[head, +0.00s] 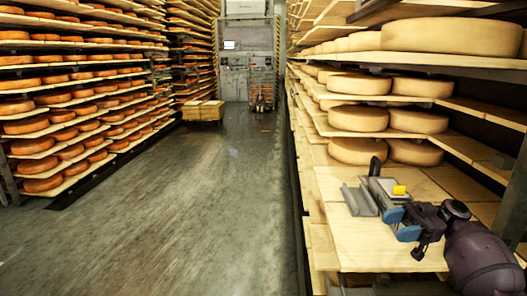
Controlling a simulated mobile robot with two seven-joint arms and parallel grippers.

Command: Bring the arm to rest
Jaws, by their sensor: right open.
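My right arm comes in from the lower right, and my right gripper (401,223) is low over the pale wooden board (375,249) at the front right. Its jaws are open, and I see nothing held between them. I cannot tell whether the gripper touches this piece. My left gripper is not in view.
Large pale cheese wheels (357,151) fill the right shelves beyond the board. Orange cheese wheels (42,185) fill the left racks. The grey aisle floor (190,220) between is clear. A low stack of boards (203,110) and a grey machine (247,60) stand at the far end.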

